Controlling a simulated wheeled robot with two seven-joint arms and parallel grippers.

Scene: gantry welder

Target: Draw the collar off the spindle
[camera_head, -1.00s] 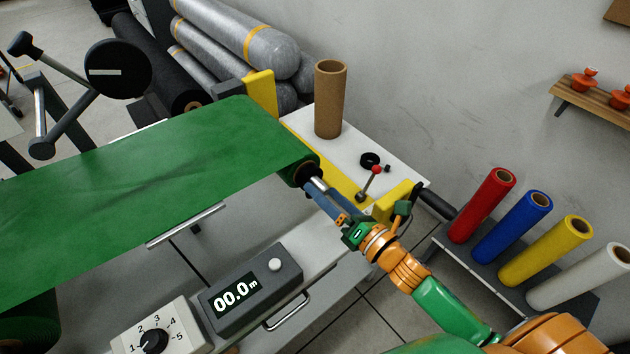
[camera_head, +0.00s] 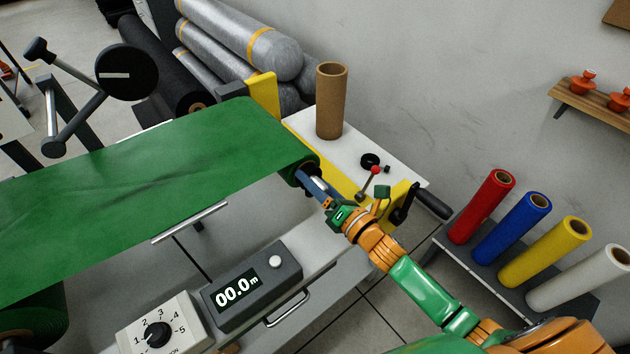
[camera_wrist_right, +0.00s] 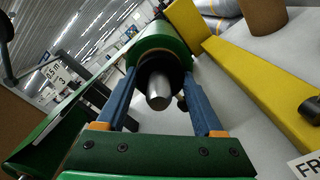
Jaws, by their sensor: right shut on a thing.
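The spindle shows as a silver rod end (camera_wrist_right: 158,92) sticking out of the end of a green roll (camera_wrist_right: 165,38) in the right wrist view. The collar (camera_wrist_right: 156,70) is a dark ring around the spindle, close against the roll's end. My right gripper (camera_wrist_right: 160,78) has its blue fingers on either side of the collar and is shut on it. In the head view my right gripper (camera_head: 310,178) reaches the near right end of the green roll, and its fingers hide most of the collar. My left gripper is not in view.
A yellow frame and white top (camera_head: 345,150) stand beside the roll, with a cardboard tube (camera_head: 331,102), a black ring (camera_head: 370,160) and a red-knobbed lever (camera_head: 376,170). A black crank (camera_head: 402,203) is near my right wrist. A counter box (camera_head: 250,285) sits in front.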

